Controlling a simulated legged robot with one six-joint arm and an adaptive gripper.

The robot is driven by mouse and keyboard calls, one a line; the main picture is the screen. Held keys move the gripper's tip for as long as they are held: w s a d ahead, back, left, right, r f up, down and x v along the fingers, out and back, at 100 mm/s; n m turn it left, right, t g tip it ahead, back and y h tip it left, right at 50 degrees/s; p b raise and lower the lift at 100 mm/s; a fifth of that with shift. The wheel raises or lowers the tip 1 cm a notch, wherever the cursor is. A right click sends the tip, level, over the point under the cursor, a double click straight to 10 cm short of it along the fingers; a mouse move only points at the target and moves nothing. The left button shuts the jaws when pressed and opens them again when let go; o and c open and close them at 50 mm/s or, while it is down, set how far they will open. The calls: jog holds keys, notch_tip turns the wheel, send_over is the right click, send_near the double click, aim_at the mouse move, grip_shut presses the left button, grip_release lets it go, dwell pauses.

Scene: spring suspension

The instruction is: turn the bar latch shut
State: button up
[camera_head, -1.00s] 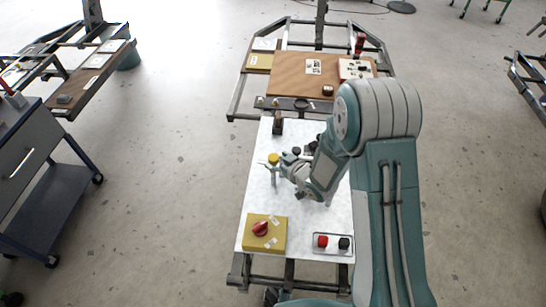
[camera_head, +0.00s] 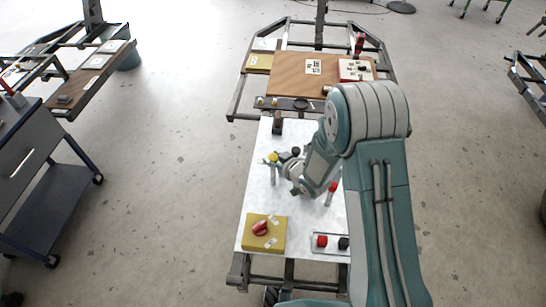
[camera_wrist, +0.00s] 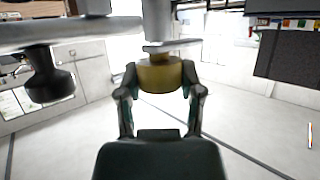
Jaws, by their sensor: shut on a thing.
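A yellow knob (camera_head: 274,157) stands at the left side of the white table panel. In the wrist view the yellow knob (camera_wrist: 160,75) sits between the two fingers of my gripper (camera_wrist: 161,88), which are shut on it. A grey metal bar (camera_wrist: 70,32) runs left from near the knob; I cannot tell for sure that it is the bar of the latch. A black knob (camera_wrist: 48,85) is at the bar's left. In the head view my gripper (camera_head: 279,159) reaches the yellow knob from the right, and my wrist hides part of the fittings there.
A red-topped post (camera_head: 332,187) stands right of my wrist. A yellow box with a red rotary handle (camera_head: 261,228) and a plate with red and black buttons (camera_head: 321,241) are at the near end. A brown board (camera_head: 295,75) lies beyond.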

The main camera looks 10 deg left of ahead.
jog(key=shift+m+h, duration=0.3)
jog(key=m+t+h, duration=0.3)
jog(key=m, duration=0.1)
jog(key=shift+s+a+h, duration=0.1)
jog(key=shift+a+h, duration=0.05)
jog(key=shift+h, duration=0.25)
jog(key=m+t+h, duration=0.1)
jog(key=m+h, duration=0.4)
jog(key=shift+h, duration=0.3)
jog(key=m+h, duration=0.4)
jog(key=h, duration=0.1)
jog(key=shift+m+g, duration=0.4)
jog(key=shift+m+g+h, duration=1)
jog(key=shift+m+h, duration=0.6)
jog(key=shift+h, duration=0.2)
jog(key=o, duration=1.2)
jog(key=shift+c, duration=0.2)
jog(key=shift+h, duration=0.3)
